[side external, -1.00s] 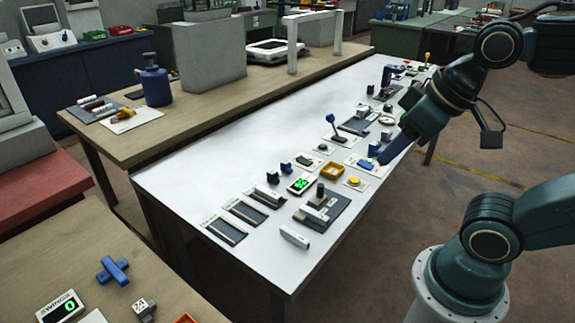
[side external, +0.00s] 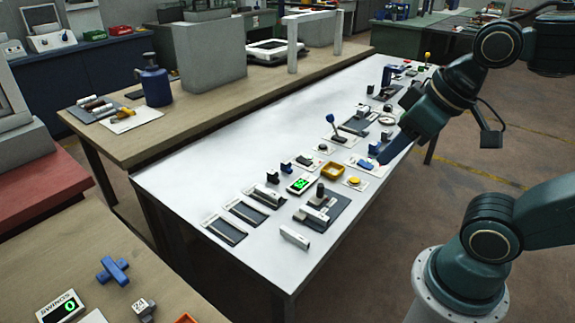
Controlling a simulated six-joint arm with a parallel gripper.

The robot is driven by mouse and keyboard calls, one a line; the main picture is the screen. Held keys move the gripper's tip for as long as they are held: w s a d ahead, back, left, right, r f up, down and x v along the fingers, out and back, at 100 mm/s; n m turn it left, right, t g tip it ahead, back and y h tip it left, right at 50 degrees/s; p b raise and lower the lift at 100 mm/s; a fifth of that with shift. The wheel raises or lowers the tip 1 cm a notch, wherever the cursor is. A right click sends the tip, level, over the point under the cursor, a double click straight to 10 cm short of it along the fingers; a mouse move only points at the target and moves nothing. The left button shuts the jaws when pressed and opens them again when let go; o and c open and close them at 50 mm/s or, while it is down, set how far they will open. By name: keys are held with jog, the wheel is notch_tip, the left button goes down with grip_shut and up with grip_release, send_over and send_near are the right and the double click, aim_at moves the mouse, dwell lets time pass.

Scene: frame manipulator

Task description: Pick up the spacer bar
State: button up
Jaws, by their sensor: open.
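A short pale bar (side external: 295,237) lies loose near the front edge of the white table, apart from the other pieces. Another pale bar (side external: 265,195) lies at a dark slot plate further left. No readable label shows which of them is the spacer bar. My gripper (side external: 384,158) is at the right side of the table, pointing down and left, near a small blue piece on a white card. It is well to the right of and behind both bars. The jaws are open, though the fingers are small and dark here, and I see nothing held.
Two dark slot plates (side external: 226,230) lie left of the loose bar. A dark fixture (side external: 322,206) with a post stands behind it. A green-lit display (side external: 302,184), a yellow tray (side external: 333,170) and a blue-knobbed lever (side external: 331,118) stand between. The table's left half is clear.

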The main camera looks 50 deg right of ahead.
jog(key=o, duration=1.3)
jog(key=n+g, duration=0.5)
jog(key=n, duration=1.3)
send_over(314, 216)
jog(key=d, duration=0.2)
notch_tip(314, 216, down, 16)
jog(key=shift+w+f+g, duration=0.2)
jog(key=shift+f+g, duration=0.1)
jog(key=shift+f, duration=0.05)
jog(key=shift+f, duration=4.3)
